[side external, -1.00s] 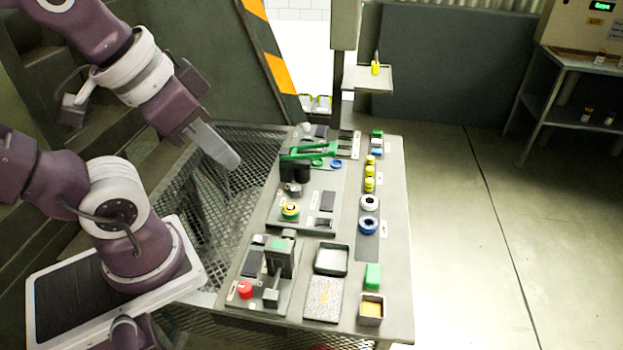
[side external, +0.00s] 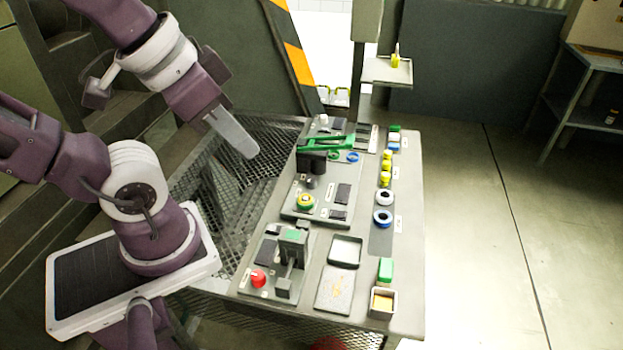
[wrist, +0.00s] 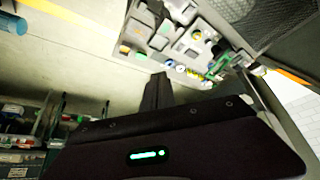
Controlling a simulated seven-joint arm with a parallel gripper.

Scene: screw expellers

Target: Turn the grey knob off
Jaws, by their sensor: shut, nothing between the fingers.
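A small grey knob (side external: 309,181) appears on the middle panel of the bench, just below the black block and above a yellow-and-green button (side external: 305,202). It is small, and I cannot tell which way it is turned. My gripper (side external: 250,152) is shut and empty in the side view. It hangs in the air to the left of the bench, over the mesh, apart from the knob. In the wrist view my shut fingers (wrist: 158,92) point toward the bench panels, which lie beyond them; the knob cannot be made out clearly there.
A green-handled press (side external: 325,145) stands behind the knob. A front panel carries a red button (side external: 258,279) and a grey block with a green top (side external: 293,240). Yellow, white and blue rings line the right side. Black mesh (side external: 255,190) lies left of the bench.

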